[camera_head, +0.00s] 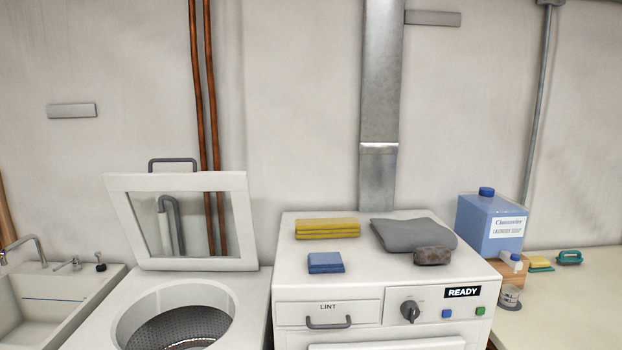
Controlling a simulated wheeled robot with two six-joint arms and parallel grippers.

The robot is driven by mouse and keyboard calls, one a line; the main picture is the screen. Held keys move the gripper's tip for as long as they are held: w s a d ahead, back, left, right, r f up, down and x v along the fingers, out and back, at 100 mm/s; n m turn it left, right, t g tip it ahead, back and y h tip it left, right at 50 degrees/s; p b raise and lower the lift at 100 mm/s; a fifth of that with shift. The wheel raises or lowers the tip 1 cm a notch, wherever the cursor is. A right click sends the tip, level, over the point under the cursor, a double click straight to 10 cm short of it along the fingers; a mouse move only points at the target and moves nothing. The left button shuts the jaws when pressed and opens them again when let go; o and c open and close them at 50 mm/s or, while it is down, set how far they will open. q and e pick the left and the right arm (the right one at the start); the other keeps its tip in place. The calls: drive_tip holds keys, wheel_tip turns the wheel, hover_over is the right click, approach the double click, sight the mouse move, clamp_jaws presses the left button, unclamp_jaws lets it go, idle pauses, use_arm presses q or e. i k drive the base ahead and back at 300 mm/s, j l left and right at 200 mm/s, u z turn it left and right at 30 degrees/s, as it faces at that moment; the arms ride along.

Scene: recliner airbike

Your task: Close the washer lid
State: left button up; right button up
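The washer (252,300) stands at the lower left, with its round drum opening (180,320) uncovered. Its lid (245,222), a white frame around a see-through window, stands up at the back of the washer, leaning slightly back. A grey handle (172,161) sits on the lid's top edge. The metal drum shows inside the opening. Neither of my grippers is in view.
A dryer (375,275) stands right of the washer, with folded yellow cloths (327,229), a blue cloth (325,262) and a grey cloth (412,235) on top. A sink (50,300) is at left. A blue soap jug (490,225) stands at right.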

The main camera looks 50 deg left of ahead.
sight(118, 185)
drive_tip(key=u, duration=2.35)
